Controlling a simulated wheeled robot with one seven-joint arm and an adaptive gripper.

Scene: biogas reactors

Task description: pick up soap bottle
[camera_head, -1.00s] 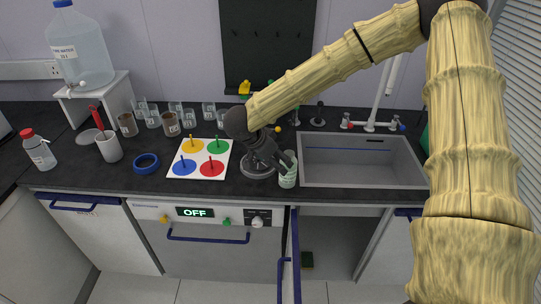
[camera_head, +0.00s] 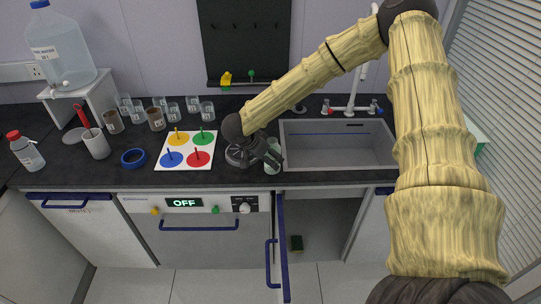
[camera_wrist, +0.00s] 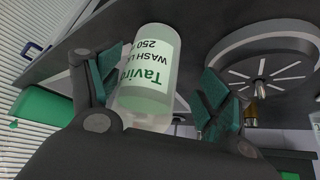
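The soap bottle (camera_head: 273,161) is a pale green, translucent bottle standing on the dark counter by the left edge of the sink. Contact at the left pad cannot be told.
A grey sink (camera_head: 335,148) with a tall tap (camera_head: 352,108) lies to the right. A white board with coloured discs (camera_head: 187,150) lies left of my gripper, with several glasses behind. A blue tape ring (camera_head: 133,158) lies further left. An open cabinet door (camera_head: 281,240) stands below.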

